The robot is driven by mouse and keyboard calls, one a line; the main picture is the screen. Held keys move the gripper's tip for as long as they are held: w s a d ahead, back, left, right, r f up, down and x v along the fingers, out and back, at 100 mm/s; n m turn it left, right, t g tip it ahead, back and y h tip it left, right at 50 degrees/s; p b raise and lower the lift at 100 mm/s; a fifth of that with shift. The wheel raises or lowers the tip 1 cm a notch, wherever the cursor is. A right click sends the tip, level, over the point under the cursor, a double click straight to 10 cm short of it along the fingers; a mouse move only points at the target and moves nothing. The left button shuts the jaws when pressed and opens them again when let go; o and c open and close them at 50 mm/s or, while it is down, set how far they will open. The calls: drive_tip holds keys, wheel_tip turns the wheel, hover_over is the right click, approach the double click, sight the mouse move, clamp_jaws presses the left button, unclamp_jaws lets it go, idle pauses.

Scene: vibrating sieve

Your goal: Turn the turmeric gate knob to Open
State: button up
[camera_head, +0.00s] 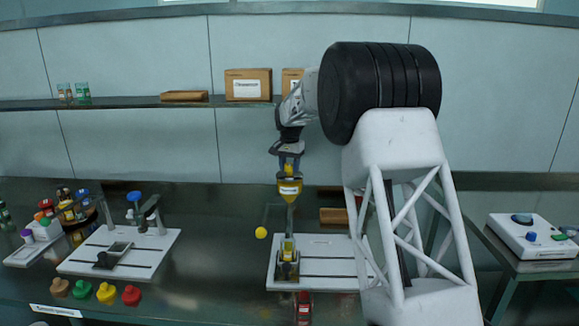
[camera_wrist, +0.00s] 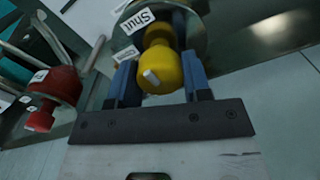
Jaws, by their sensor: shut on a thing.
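In the wrist view the turmeric gate knob (camera_wrist: 168,72) is yellow and rounded, with a short white mark on its face. My gripper (camera_wrist: 160,84) has its two blue fingers on either side of the knob and is shut on it. A white label reading "Shut" (camera_wrist: 138,22) shows just above the knob; a second label beside it is partly hidden. In the head view my gripper (camera_head: 289,156) points down at the yellow hopper (camera_head: 290,188), and the knob is a small yellow patch between the fingers.
A red knob (camera_wrist: 58,86) with a label is left of the yellow one in the wrist view. Below the hopper stands a white base (camera_head: 325,283) with a small container. A yellow ball-shaped thing (camera_head: 261,233) is beside it. A shelf (camera_head: 130,103) with boxes runs behind.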

drive_tip(key=n, duration=0.8)
drive_tip(key=shift+n, duration=0.3)
drive_tip(key=n, duration=0.4)
drive_tip(key=shift+n, duration=0.3)
drive_tip(key=n, duration=0.4)
drive_tip(key=o, duration=0.9)
